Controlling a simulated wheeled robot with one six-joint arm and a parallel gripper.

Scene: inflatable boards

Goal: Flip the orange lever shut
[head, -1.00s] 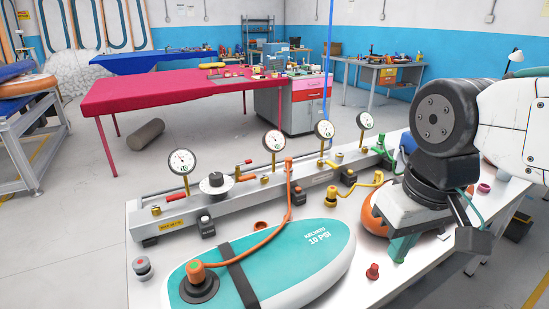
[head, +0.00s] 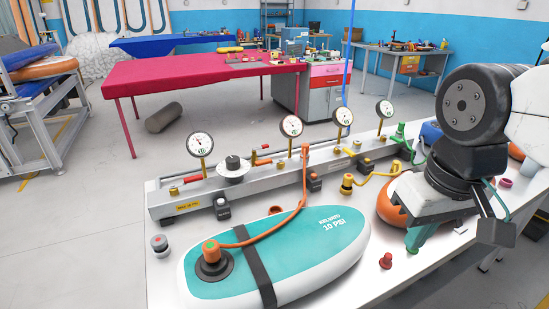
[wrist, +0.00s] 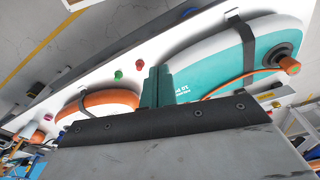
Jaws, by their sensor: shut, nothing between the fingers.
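A grey manifold rail (head: 172,208) runs along the bench with several gauges and small levers. A small orange-red lever (head: 262,161) lies along its top; which one is the orange lever, and its exact position, is hard to tell at this size. My gripper (head: 413,247) is at the right, over the bench in front of the rail, apart from the levers. Its green fingers (wrist: 157,86) are shut and empty in the wrist view, where no lever can be made out.
A teal and white board (head: 290,262) with a black strap lies in front of the rail, joined by an orange hose (head: 304,175). An orange board (head: 391,206) lies beside my gripper. A red cap (head: 386,261) stands on the bench. A red-covered table (head: 190,75) is behind.

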